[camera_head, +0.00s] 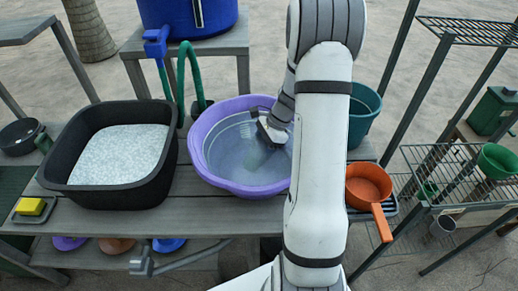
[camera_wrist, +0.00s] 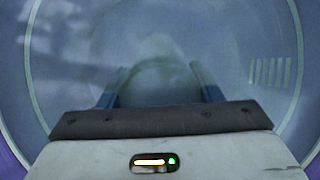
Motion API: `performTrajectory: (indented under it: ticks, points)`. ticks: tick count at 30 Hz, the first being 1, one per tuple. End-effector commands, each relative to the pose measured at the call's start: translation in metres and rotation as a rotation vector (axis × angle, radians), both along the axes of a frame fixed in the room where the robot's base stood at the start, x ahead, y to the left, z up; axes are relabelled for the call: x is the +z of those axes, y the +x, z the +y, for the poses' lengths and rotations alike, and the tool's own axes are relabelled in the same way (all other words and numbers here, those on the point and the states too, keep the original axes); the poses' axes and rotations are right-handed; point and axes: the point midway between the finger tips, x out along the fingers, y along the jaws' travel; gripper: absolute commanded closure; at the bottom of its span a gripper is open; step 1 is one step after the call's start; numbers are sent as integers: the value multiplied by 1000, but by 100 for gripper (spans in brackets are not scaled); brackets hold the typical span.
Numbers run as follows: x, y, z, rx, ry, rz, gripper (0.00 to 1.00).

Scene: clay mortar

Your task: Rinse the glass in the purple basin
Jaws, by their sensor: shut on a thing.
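The purple basin (camera_head: 204,163) stands on the grey slatted table and holds cloudy bluish water. Its purple edge also shows in the wrist view (camera_wrist: 12,160). My gripper (camera_head: 262,143) reaches down into the basin, its fingers in or at the water. In the wrist view my gripper (camera_wrist: 158,84) has a finger on each side of a faint, pale round shape, the glass (camera_wrist: 160,73). The glass is clear and blurred by the water, and my gripper is shut on it. In the head view the glass shows only as a dim greenish shape (camera_head: 258,158) below the fingers.
A black tub (camera_head: 75,190) of pale granules stands left of the basin. A blue barrel (camera_head: 200,18) with a tap and green hose stands behind. An orange pan (camera_head: 368,184) and a teal bucket (camera_head: 362,110) are to the right. A yellow sponge (camera_head: 31,206) lies far left.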

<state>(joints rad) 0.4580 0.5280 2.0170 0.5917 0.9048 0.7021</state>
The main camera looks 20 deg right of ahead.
Motion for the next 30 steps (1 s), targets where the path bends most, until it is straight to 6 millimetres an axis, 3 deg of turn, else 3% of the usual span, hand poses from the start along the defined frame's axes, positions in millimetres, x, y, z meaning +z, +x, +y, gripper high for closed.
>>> performTrajectory:
  ticks: [8, 30]
  points:
    - [8, 0, 0, 0, 0, -1, 69]
    - [83, 0, 0, 0, 0, -1, 69]
